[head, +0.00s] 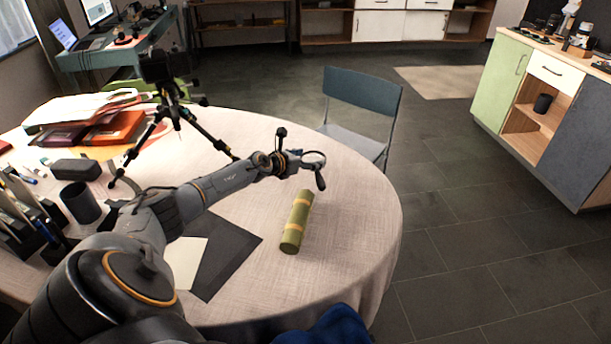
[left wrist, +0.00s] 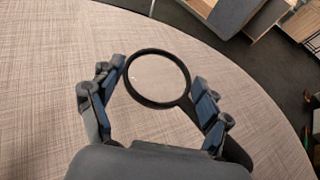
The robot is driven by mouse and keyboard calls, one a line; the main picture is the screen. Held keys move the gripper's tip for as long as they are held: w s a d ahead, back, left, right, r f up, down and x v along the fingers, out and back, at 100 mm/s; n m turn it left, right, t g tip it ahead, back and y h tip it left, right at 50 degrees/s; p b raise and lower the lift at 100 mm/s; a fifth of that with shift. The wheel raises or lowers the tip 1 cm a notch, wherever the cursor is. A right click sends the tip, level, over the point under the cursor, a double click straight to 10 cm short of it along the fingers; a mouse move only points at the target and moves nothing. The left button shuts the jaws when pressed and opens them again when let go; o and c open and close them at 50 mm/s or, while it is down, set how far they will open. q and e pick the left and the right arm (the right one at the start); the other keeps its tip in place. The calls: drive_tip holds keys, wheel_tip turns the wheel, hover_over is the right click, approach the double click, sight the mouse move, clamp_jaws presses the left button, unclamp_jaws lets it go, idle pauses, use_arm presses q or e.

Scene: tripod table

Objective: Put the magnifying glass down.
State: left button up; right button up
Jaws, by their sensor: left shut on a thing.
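The magnifying glass (head: 320,181) is at my left gripper, over the right part of the round table (head: 352,235). In the left wrist view, its dark round rim and clear lens (left wrist: 158,78) show between the fingers, with the handle running toward the right finger. My left gripper (head: 297,163) is shut on it; it also shows in the left wrist view (left wrist: 158,100). I cannot tell exactly how far the glass is above the cloth. My right gripper is not in view.
A green roll with tan bands (head: 296,222) lies just in front of the gripper. A black tripod (head: 172,115) stands behind my left arm. Books (head: 105,130) and a dark cup (head: 80,202) are on the left. A chair (head: 362,105) stands behind the table. Cloth near the right edge is clear.

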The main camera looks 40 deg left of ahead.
sight(306, 175)
use_arm(q)
drive_tip(key=shift+s+a+f, duration=0.1)
drive_tip(key=shift+s+f, duration=0.1)
drive_tip(key=shift+f, duration=0.15)
drive_tip(key=f, duration=0.1)
drive_tip(key=f+b, duration=0.1)
drive_tip(key=f, duration=0.1)
drive_tip(key=shift+s+a+b, duration=0.1)
drive_tip(key=shift+s+b, duration=0.15)
drive_tip(key=shift+b, duration=0.1)
drive_tip(key=shift+f, duration=0.2)
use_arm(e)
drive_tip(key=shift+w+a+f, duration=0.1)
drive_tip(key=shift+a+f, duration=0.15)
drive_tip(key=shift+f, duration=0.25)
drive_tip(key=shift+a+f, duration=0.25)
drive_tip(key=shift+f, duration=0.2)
use_arm(q)
drive_tip(key=shift+f, duration=0.1)
drive_tip(key=o, duration=1.6)
drive_tip(key=shift+c, duration=0.2)
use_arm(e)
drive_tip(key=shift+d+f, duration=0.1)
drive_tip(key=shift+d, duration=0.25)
